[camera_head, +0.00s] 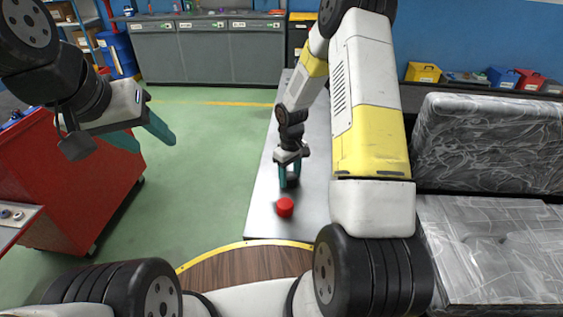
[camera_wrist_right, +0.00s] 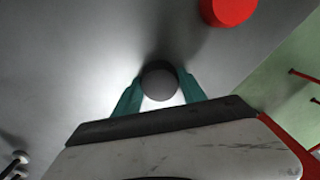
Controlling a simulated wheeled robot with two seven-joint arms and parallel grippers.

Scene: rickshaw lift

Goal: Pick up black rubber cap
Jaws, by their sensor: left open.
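The black rubber cap (camera_wrist_right: 159,82) is a dark round piece between the two teal fingers of my right gripper (camera_wrist_right: 160,78) in the right wrist view. Both fingertips appear to touch its sides. In the head view my right gripper (camera_head: 290,175) points down over the grey tabletop, with the cap (camera_head: 292,182) a dark patch between its fingers. Whether the cap is clear of the surface cannot be told. My left gripper (camera_head: 146,134) is open and empty, in the air at the left, far from the cap.
A red cap (camera_head: 285,207) stands on the grey table (camera_head: 262,205) close in front of my right gripper; it also shows in the right wrist view (camera_wrist_right: 228,8). A red cabinet (camera_head: 75,180) is at the left. Wrapped grey pallets (camera_head: 490,240) stand at the right.

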